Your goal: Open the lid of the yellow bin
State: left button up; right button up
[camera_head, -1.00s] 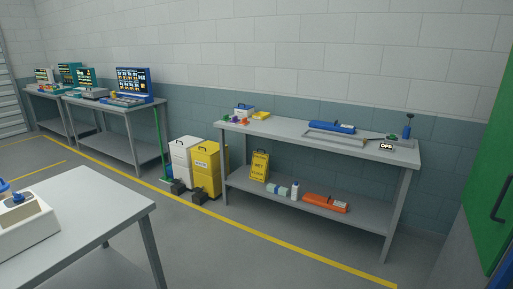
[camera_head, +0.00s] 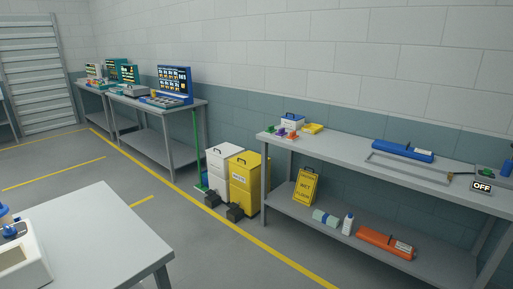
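The yellow bin (camera_head: 244,186) stands on the floor against the back wall, left of the long grey workbench. A dark handle shows at its top, and its lid looks shut. A dark pedal block (camera_head: 235,212) sits at its front foot. A white bin (camera_head: 221,170) of like shape stands close on its left, with its own dark pedal (camera_head: 212,199). Neither of my grippers is in the head view.
A grey workbench (camera_head: 345,167) stands right of the bins, with a wet-floor sign (camera_head: 305,187) on its lower shelf. A near table (camera_head: 92,230) fills the lower left. The floor (camera_head: 190,245) between them is open, crossed by a yellow line.

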aim_at(249, 159)
jog(key=i, duration=4.6)
jog(key=z, duration=0.75)
